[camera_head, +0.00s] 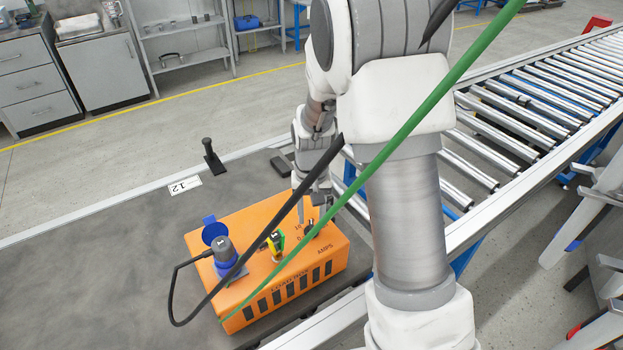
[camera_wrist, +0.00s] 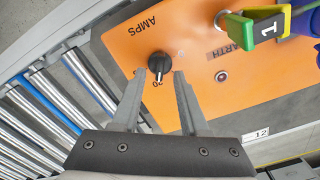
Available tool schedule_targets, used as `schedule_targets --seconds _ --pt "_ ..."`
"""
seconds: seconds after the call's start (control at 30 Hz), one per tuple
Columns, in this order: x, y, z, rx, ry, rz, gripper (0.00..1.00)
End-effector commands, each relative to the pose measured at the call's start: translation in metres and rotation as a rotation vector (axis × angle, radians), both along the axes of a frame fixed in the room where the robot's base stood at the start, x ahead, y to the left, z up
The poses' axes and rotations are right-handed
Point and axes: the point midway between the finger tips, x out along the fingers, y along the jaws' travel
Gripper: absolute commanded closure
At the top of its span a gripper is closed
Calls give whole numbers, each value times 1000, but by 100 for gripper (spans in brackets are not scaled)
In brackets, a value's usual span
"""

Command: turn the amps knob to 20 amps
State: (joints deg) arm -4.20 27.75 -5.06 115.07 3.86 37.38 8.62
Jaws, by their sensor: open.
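The amps knob (camera_wrist: 159,62) is a small black dial with a white pointer mark, on the orange load box (camera_wrist: 120,50) beside the "AMPS" lettering. In the wrist view its white mark points down the picture, toward a printed number that looks like 20. My gripper (camera_wrist: 160,73) is open, with one fingertip on each side of the knob's lower part; I cannot tell whether they touch it. In the head view the orange box (camera_head: 325,262) sits on the dark bench, and my gripper (camera_head: 317,196) is above its far right corner. The knob (camera_head: 310,225) is partly hidden there.
A green and yellow tagged connector (camera_wrist: 252,27) stands near the knob. A blue plug with a black cable (camera_head: 225,252) is left of it on the box. A black upright handle (camera_head: 210,155) stands on the bench beyond. A roller conveyor (camera_head: 530,110) runs at right.

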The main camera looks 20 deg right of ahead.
Motion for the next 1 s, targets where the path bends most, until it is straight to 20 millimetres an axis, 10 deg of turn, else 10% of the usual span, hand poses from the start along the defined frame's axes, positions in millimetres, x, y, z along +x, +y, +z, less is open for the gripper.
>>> schedule_targets --seconds 0.5,1.0 --pt "1 0 121 0 -4 0 56" --pt "0 0 141 0 0 -1 56"
